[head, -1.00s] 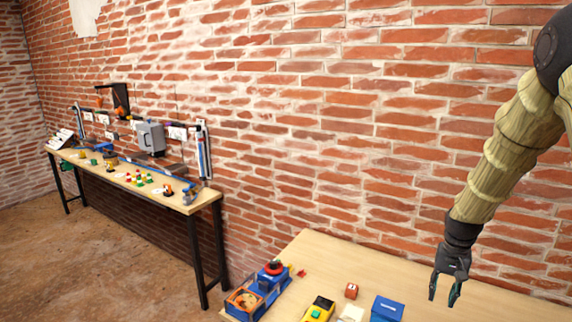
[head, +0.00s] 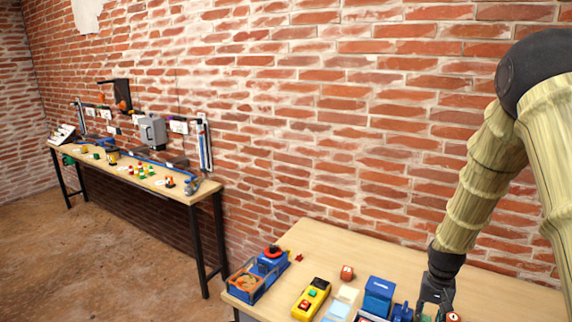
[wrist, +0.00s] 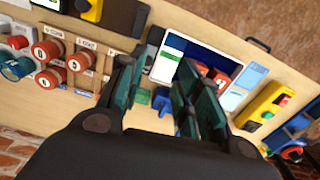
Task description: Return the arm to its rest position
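My arm reaches in from the right in the head view, with my gripper (head: 434,298) hanging fingers-down over the right part of the near table. Below the fingers is the table top with a white-framed blue tray (wrist: 213,62) holding red items. The fingertips are partly hidden in the head view.
A second bench (head: 205,190) runs along the brick wall.

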